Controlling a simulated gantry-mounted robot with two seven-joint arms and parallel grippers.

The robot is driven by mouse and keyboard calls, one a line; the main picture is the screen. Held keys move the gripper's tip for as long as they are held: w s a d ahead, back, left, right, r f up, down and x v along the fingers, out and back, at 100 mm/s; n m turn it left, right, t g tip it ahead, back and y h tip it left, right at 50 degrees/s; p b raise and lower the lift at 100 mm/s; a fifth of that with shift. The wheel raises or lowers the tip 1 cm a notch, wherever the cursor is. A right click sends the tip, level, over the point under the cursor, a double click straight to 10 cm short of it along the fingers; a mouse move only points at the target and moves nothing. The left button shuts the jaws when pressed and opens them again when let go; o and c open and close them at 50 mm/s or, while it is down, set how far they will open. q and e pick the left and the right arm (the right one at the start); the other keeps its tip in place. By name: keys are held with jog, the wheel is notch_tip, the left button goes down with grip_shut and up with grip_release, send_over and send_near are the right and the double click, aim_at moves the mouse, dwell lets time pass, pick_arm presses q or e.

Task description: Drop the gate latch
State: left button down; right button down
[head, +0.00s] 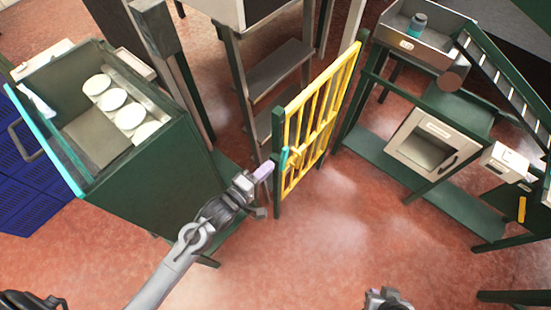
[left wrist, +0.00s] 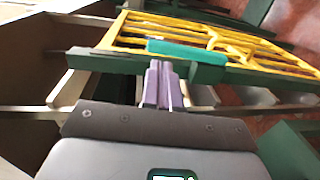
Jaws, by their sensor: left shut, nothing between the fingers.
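The yellow barred gate (head: 322,115) stands upright beside a short green post (head: 278,190) in the middle of the head view. The teal latch (head: 284,158) is at the post end of the gate. In the left wrist view the teal latch (left wrist: 187,52) lies as a bar across the gate's near edge. My left gripper (head: 263,172) is shut and empty, its lilac fingertips just left of the post and latch. In the left wrist view the fingertips (left wrist: 160,68) point at the latch; I cannot tell whether they touch. Part of my right arm shows at the bottom edge; its fingers are unclear.
Green stands with a metal box (head: 425,145) and a hopper (head: 425,45) are at the right.

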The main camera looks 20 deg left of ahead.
aim_at(282, 153)
pick_arm(q)
jog(key=shift+x, duration=2.25)
pick_arm(e)
jog(key=shift+d, duration=0.15)
pick_arm(q)
jog(key=shift+r, duration=0.1)
